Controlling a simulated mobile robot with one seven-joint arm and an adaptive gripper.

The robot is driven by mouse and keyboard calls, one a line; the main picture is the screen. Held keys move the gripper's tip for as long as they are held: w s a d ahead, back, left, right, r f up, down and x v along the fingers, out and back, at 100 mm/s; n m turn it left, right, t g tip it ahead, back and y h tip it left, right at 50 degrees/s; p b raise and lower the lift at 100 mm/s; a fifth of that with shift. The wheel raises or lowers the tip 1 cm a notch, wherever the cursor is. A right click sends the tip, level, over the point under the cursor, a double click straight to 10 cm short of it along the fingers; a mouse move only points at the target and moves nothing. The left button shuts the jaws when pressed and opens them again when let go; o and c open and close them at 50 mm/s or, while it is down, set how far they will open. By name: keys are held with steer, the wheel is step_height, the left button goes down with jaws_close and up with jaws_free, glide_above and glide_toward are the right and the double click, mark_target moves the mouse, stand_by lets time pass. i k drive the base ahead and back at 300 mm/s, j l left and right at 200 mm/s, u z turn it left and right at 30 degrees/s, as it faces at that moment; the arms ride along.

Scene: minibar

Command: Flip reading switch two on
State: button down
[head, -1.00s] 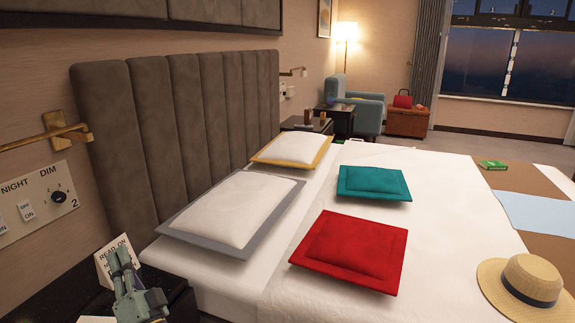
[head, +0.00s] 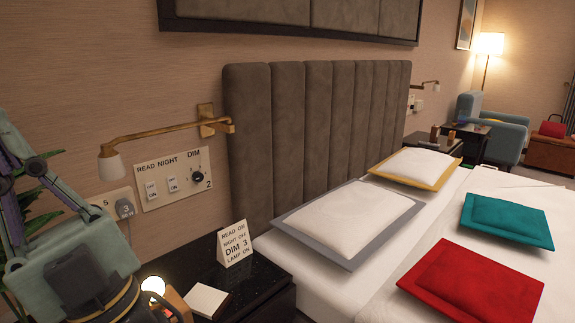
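A cream wall panel (head: 175,205) marked READ, NIGHT, DIM and 2 is left of the headboard. Its read switch (head: 151,190) is the left small white rocker, under READ. The night switch (head: 173,184) is right of it, and a black dimmer knob (head: 197,177) is at the right end. The read switch's position is too small to tell. My gripper (head: 22,165) is at the left edge, left of the panel and apart from it, fingers upward. Its fingertips are partly cut off by the frame, so its opening is unclear. I see nothing held.
A brass reading lamp (head: 160,134) projects above the panel. A dark nightstand (head: 262,290) below bears a sign card (head: 235,244) reading READ ON, NIGHT OFF, DIM 3, LAMP ON, a white pad (head: 207,301) and a glowing bulb (head: 153,286). A plugged socket (head: 121,208) and plant are left.

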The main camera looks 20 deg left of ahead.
mark_target(150, 188)
steer(key=u, duration=1.3)
steer(key=i+l, duration=0.1)
steer(key=l, duration=0.25)
steer(key=i+l+u, duration=0.1)
steer(key=l, duration=0.25)
steer(key=i+l+u, duration=0.1)
steer(key=l, duration=0.3)
steer(key=i+l, duration=0.15)
steer(key=l, duration=0.2)
steer(key=i+j, duration=0.3)
steer(key=i, duration=0.15)
